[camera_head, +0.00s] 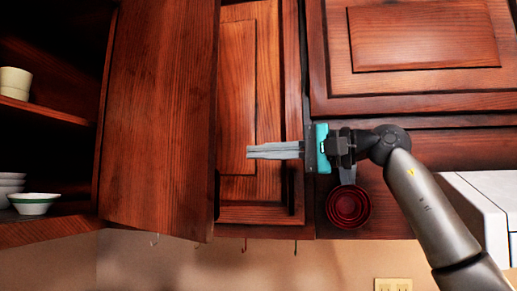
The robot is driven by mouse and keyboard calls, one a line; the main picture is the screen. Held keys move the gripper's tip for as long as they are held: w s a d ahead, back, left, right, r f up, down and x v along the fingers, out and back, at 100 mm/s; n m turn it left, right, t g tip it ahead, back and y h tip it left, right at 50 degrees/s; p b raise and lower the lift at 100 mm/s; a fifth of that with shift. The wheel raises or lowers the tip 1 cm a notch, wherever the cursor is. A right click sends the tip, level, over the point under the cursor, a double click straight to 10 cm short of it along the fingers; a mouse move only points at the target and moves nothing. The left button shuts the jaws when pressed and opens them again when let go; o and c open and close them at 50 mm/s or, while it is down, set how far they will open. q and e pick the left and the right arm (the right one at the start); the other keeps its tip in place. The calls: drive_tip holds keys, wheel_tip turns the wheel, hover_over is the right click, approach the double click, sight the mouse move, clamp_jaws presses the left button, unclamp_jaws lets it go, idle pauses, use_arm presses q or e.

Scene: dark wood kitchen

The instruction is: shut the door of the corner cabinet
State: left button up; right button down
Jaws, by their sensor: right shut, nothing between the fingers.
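The corner cabinet stands open at the left, with its dark shelves (45,112) showing. Its door (160,120) appears to be the plain dark red wood panel swung out to the right of the opening, with its free edge near the middle-left of the picture. My right gripper (249,152) comes in from the right, its fingers shut together, empty and pointing left. Its tips show a little to the right of the door's free edge, with a gap in the picture. The depth between them is hard to tell. My left gripper is not in view.
A framed cabinet door (237,90) lies behind my fingers, and another (425,38) is at upper right. Red measuring cups (348,207) hang below my wrist. Bowls (34,204) and a cup (15,83) sit on the shelves. A white appliance (485,205) is at right.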

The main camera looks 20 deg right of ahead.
sight(213, 151)
drive_tip(key=w+a, duration=0.1)
drive_tip(key=a, duration=0.1)
drive_tip(key=w+a+p, duration=0.1)
drive_tip(key=a, duration=0.2)
drive_tip(key=w+a+p, duration=0.1)
drive_tip(key=a, duration=0.1)
drive_tip(key=shift+w+a, duration=0.15)
drive_tip(key=shift+w, duration=0.2)
drive_tip(key=shift+s+a, duration=0.4)
drive_tip(key=shift+a, duration=0.2)
drive_tip(key=shift+s, duration=0.1)
